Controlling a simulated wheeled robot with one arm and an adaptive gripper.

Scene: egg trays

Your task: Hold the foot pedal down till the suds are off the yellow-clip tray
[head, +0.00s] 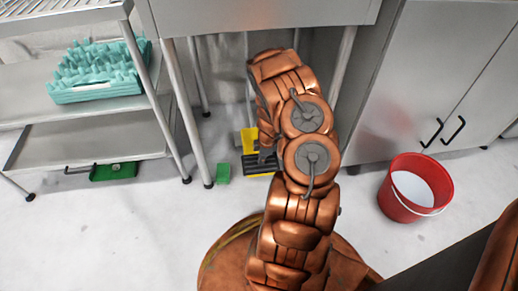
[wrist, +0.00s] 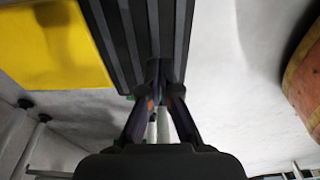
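The foot pedal (head: 259,166) is a black ribbed plate by a yellow housing (head: 248,140), on the floor under the steel sink unit. In the wrist view the ribbed plate (wrist: 128,40) fills the upper middle, with the yellow housing (wrist: 50,45) at its left. In the head view my arm partly hides the pedal and gripper. I cannot tell whether the tips touch the plate or whether it is pressed down. No yellow-clip tray or suds can be made out.
A teal pegged tray (head: 95,93) sits on the steel rack (head: 80,142) at left. A green block (head: 222,173) and a green dustpan-like thing (head: 113,172) lie on the floor. A red bucket (head: 398,207) stands at right by a steel cabinet (head: 420,80). Sink legs (head: 183,105) flank the pedal.

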